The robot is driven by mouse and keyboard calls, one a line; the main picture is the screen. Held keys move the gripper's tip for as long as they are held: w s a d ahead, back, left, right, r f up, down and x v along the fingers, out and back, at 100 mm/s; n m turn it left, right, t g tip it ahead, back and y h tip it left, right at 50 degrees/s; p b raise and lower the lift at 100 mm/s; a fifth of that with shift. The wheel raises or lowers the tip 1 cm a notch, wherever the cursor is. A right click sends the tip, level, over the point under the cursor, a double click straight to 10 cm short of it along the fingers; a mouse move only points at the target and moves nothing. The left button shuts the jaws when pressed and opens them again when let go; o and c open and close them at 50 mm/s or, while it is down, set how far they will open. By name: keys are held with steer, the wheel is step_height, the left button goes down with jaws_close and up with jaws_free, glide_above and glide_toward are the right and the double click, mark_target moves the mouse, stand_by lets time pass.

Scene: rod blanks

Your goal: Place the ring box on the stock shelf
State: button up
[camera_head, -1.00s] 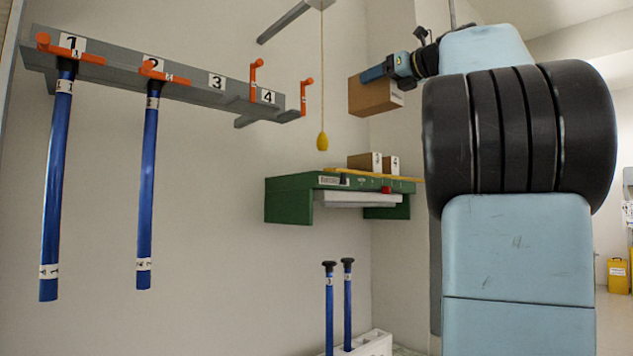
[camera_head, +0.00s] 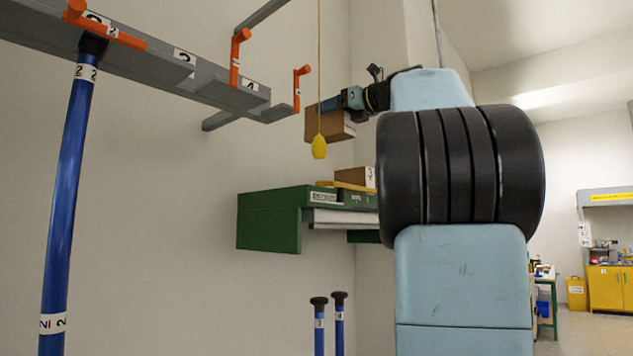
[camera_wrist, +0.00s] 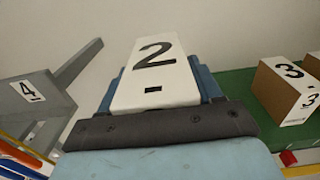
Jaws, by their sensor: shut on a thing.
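The ring box is a brown cardboard box (camera_head: 345,126), held in the air above the green stock shelf (camera_head: 270,222) in the head view. My gripper (camera_head: 336,106) is shut on it from above. In the wrist view the white label side of the box (camera_wrist: 152,72), marked 2, shows between my gripper's blue fingers (camera_wrist: 155,98). The box is apart from the shelf. The green shelf top (camera_wrist: 236,84) lies to the right in the wrist view. My arm hides the shelf's right part in the head view.
A brown box marked 3 (camera_head: 352,176) stands on the shelf; a second one (camera_wrist: 315,65) shows in the wrist view. A yellow pendant (camera_head: 319,147) hangs on a cord in front of the held box. The grey rack (camera_head: 215,88) with orange hooks and a blue rod (camera_head: 66,200) is at left.

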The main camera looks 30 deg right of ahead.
steer(key=shift+w+d+f, duration=0.45)
steer(key=shift+w+f, duration=1.5)
steer(key=shift+f, duration=0.1)
steer(key=shift+w+d+f, duration=0.4)
steer(key=shift+w+f, duration=1.55)
steer(key=shift+f, duration=0.05)
steer(key=shift+w+d+f, duration=0.45)
steer(key=shift+w+f, duration=1.5)
steer(key=shift+f, duration=0.1)
steer(key=o, duration=1.2)
steer(key=shift+f, duration=0.1)
steer(key=v, duration=1.2)
